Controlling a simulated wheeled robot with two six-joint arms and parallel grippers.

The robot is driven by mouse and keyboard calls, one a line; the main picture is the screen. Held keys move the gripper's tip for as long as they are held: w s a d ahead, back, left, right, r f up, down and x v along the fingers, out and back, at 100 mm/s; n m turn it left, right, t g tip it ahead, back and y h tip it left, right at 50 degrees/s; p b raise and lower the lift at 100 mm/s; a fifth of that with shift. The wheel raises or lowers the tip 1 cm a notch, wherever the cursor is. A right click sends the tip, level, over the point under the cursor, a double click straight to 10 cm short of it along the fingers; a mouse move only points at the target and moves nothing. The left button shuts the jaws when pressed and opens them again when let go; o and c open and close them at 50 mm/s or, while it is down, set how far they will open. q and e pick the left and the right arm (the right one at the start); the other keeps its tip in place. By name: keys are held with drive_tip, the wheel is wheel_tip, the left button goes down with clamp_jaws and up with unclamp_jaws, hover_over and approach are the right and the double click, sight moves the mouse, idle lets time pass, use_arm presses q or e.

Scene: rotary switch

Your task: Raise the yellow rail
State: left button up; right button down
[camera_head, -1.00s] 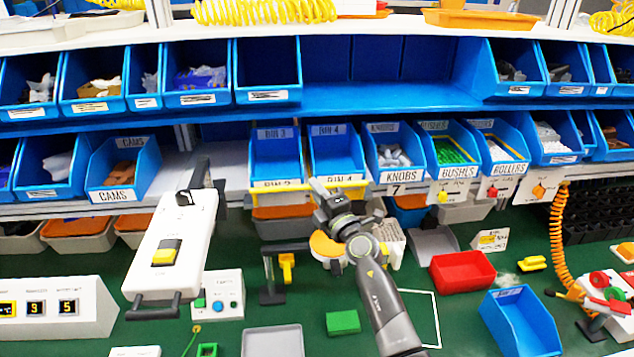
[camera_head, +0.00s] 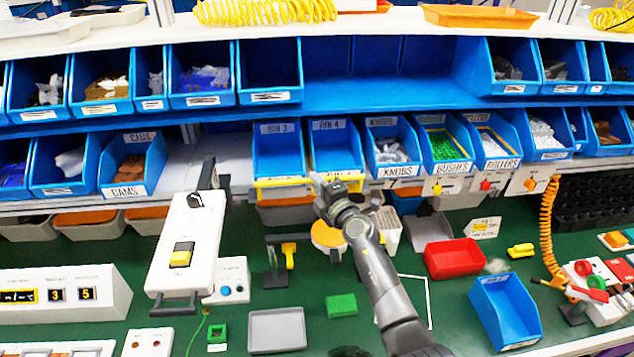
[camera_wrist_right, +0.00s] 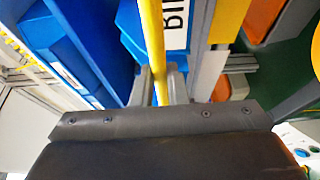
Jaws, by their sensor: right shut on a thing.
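The yellow rail (camera_head: 283,182) runs across the front of the blue bins marked BIN 3 (camera_head: 277,150) and BIN 4 (camera_head: 335,147), at about the height of their front lips. My right gripper (camera_head: 322,184) reaches up to it from below, near the middle of the rail. In the right wrist view the rail (camera_wrist_right: 153,40) passes between the two grey fingertips (camera_wrist_right: 161,84), which are shut on it. A bin label shows beside the rail there. The exact contact is partly hidden by the gripper body. My left gripper is not in view.
A white panel with a yellow switch (camera_head: 182,254) stands left of the rail. An orange round disc (camera_head: 326,234) sits below the gripper. Bins labelled KNOBS adjoin on the right.

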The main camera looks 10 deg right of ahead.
drive_tip(key=c, duration=1.4)
unclamp_jaws()
drive_tip(key=shift+c, duration=0.2)
drive_tip(key=shift+s, duration=0.15)
drive_tip(key=b+v, duration=0.1)
drive_tip(key=v, duration=1.6)
drive_tip(key=shift+f, duration=0.1)
